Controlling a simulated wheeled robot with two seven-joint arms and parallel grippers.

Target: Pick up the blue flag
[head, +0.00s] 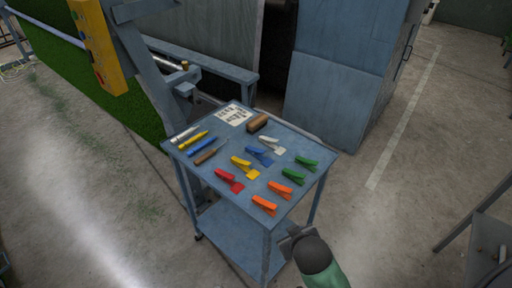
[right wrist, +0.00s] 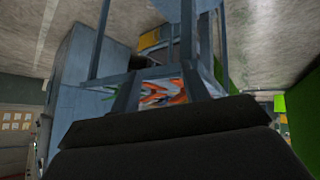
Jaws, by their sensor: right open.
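The blue flag (head: 260,156) lies on the top of a blue-grey cart (head: 313,198), between the yellow flag (head: 243,167) and the white flag (head: 272,145). A red flag (head: 228,180) lies at the near end of that row. My right gripper (head: 288,242) is low in the head view, by the cart's near right side, apart from the blue flag and holding nothing I can see. In the right wrist view dark gripper parts (right wrist: 165,135) fill the foreground, and I cannot pick out the blue flag. My left gripper is not in view.
Green clips (head: 306,162) and orange clips (head: 279,188) lie along the cart's right side. Pens (head: 202,146), a brown brush (head: 257,122) and a printed sheet (head: 234,115) lie farther left and back. A grey post (head: 150,70) rises behind the cart.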

